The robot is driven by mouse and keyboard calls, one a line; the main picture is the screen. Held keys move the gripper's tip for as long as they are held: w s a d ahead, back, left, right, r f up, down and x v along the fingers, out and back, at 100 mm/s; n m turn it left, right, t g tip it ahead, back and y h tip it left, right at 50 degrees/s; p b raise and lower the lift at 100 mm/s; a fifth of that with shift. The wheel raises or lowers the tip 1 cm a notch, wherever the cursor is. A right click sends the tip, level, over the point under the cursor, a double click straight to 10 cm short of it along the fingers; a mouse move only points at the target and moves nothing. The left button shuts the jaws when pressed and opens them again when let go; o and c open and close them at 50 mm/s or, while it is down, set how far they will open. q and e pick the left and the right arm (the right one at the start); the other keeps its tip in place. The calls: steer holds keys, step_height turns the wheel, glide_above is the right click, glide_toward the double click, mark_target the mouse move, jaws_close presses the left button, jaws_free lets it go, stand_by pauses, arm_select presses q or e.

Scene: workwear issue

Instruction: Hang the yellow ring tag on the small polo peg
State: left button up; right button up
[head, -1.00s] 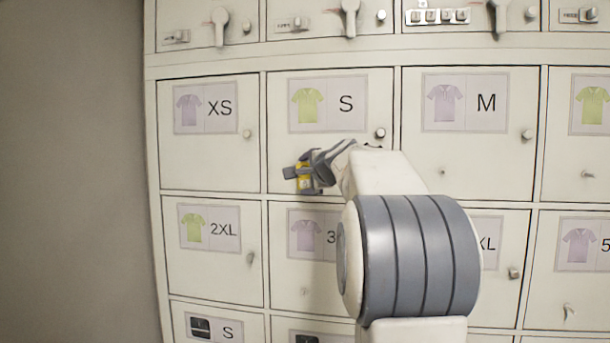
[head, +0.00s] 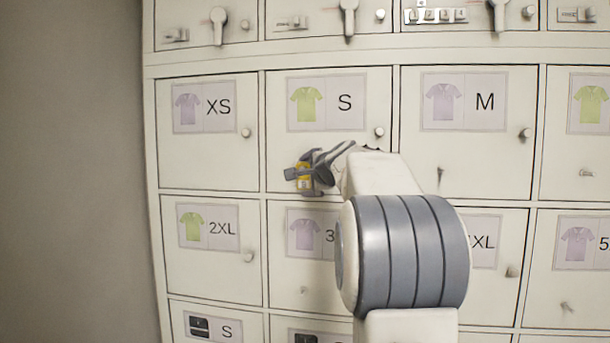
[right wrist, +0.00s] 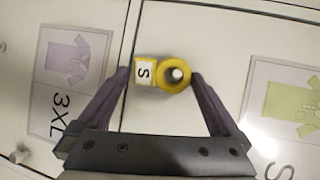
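The yellow ring tag (right wrist: 146,74) has a white label with an S and is at the lower left of the S door with the green polo sign (head: 327,102). In the right wrist view, the small polo peg (right wrist: 176,74) shows as a pale round end inside the ring's hole; how deep it passes through cannot be told. My right gripper (right wrist: 159,74) has its fingers apart on either side of the tag, one close to the ring and one just off the label. In the head view, the right gripper (head: 312,174) partly hides the tag. My left gripper is out of view.
Neighbouring doors carry XS, M (head: 464,101), 2XL (head: 208,227) and 3XL signs, with small knobs and pegs. The M door's peg (head: 440,174) is bare. Handles (head: 348,18) stick out along the top row. A plain wall (head: 70,170) stands at the left.

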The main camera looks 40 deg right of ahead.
steer(key=shift+d, duration=0.1)
steer(key=shift+s+a+r, duration=0.1)
steer(key=shift+s+a, duration=0.05)
steer(key=shift+a, duration=0.05)
steer(key=b+v, duration=0.3)
steer(key=v, duration=0.7)
steer(key=shift+d, duration=0.15)
